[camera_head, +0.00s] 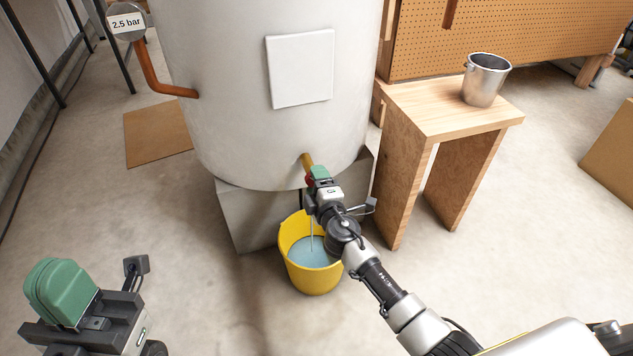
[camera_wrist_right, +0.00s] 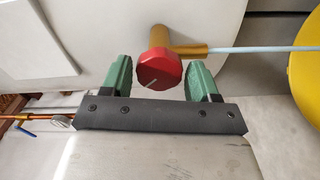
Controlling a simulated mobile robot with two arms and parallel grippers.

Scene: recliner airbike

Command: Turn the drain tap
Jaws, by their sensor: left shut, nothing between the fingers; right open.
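The drain tap has a brass spout (camera_head: 306,161) low on the big white tank and a round red knob (camera_wrist_right: 159,70) with a pale line on its face. In the right wrist view the knob sits between the green fingers of my right gripper (camera_wrist_right: 160,66), with gaps on both sides. That gripper is open. In the head view my right gripper (camera_head: 318,176) hides most of the tap. A thin stream of water (camera_wrist_right: 265,48) runs from the spout into the yellow bucket (camera_head: 313,279), which holds bluish water. My left gripper (camera_head: 60,290) is shut and empty at lower left.
The white tank (camera_head: 230,90) stands on a grey block (camera_head: 245,215). A wooden bench (camera_head: 430,105) with a metal bucket (camera_head: 486,80) is to the right. A gauge (camera_head: 126,22) reads 2.5 bar. Cardboard (camera_head: 157,134) lies on the floor.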

